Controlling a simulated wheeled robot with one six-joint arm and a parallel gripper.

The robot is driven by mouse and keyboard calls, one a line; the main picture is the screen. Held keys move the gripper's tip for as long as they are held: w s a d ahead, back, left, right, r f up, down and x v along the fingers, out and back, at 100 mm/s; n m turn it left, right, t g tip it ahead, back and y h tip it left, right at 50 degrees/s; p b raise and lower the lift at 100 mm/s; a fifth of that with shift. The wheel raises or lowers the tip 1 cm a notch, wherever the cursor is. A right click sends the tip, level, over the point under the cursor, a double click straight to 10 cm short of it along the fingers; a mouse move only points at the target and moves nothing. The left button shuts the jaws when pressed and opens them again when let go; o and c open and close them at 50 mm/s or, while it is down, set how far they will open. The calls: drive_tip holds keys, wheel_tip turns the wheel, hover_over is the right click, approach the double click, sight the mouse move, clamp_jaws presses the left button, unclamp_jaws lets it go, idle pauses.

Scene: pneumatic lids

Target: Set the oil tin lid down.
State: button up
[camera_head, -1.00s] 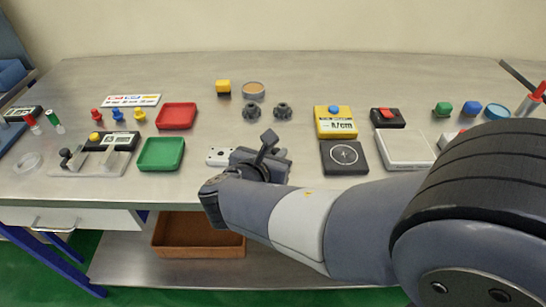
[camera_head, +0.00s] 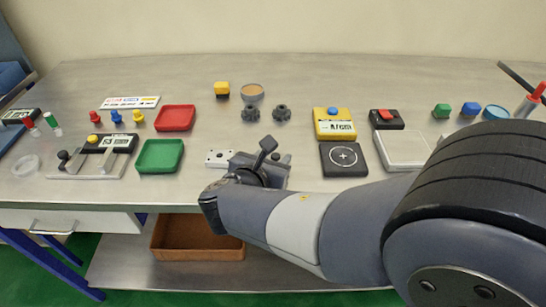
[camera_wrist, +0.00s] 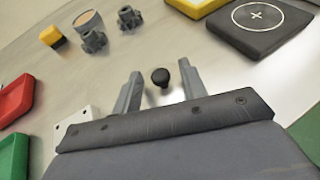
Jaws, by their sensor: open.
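My gripper (camera_head: 270,151) is low over the front middle of the bench, its two fingers apart. In the wrist view, my gripper (camera_wrist: 160,74) has a small dark round knob (camera_wrist: 160,77) between its fingertips, with a gap on both sides. The knob seems to be the oil tin lid's handle; I cannot make out the rest of the lid. The round tin (camera_head: 252,92) stands at the back middle with its tan inside showing from above. It also shows at the upper left of the wrist view (camera_wrist: 88,22).
A white plate with holes (camera_head: 217,157) lies just left of my gripper. Two dark knobs (camera_head: 251,113) (camera_head: 281,113) and a yellow block (camera_head: 222,88) stand behind. Green (camera_head: 160,156) and red (camera_head: 175,117) trays are left; a black pad (camera_head: 343,158) is right.

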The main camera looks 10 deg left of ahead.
drive_tip(key=p+v, duration=0.1)
drive_tip(key=v, duration=1.1)
drive_tip(key=shift+r, duration=0.2)
idle(1.0)
